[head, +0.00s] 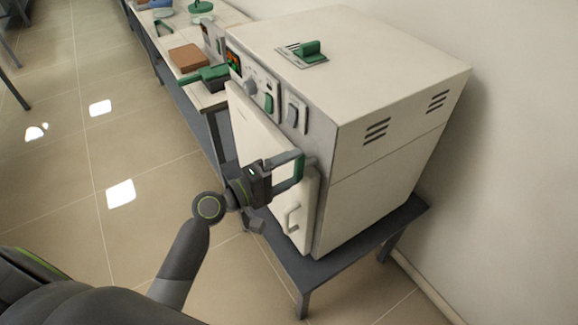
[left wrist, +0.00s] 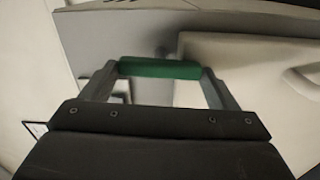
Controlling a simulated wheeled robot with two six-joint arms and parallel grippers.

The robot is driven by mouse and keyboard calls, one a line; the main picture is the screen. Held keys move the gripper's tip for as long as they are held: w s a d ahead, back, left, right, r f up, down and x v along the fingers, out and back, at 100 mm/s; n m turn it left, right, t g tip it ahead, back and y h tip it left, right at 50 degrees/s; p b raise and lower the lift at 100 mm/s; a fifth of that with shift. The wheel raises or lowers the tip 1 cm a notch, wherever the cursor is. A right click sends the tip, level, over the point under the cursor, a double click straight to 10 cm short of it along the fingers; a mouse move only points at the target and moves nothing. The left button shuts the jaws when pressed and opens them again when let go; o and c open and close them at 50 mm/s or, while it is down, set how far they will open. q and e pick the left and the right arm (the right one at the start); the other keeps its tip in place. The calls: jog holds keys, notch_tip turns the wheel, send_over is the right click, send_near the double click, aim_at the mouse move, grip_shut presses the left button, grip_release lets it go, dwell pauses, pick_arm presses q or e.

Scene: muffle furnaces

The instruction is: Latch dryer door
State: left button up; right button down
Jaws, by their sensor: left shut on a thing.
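The dryer (head: 400,130) is a cream-white box on a dark table, seen in the head view. Its door (head: 262,145) is on the front face, with a pale handle (head: 292,215) low on it. The door lies close to the body; I cannot tell whether it is fully flush. My left gripper (head: 298,168) is at the door's right edge, shut on a green latch handle. In the left wrist view the green latch handle (left wrist: 160,68) spans between the two grey fingertips, with the door (left wrist: 245,70) to the right. The fingers partly hide the latch. My right gripper is out of view.
The table (head: 350,245) reaches a little beyond the dryer. A control panel (head: 262,88) with a knob and switches is above the door. A bench at the back left holds a brown block (head: 188,58) and other items. The wall is close on the right; tiled floor is free on the left.

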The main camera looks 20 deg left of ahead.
pick_arm(q)
jog(key=shift+n, duration=0.5)
jog(key=o, duration=0.9)
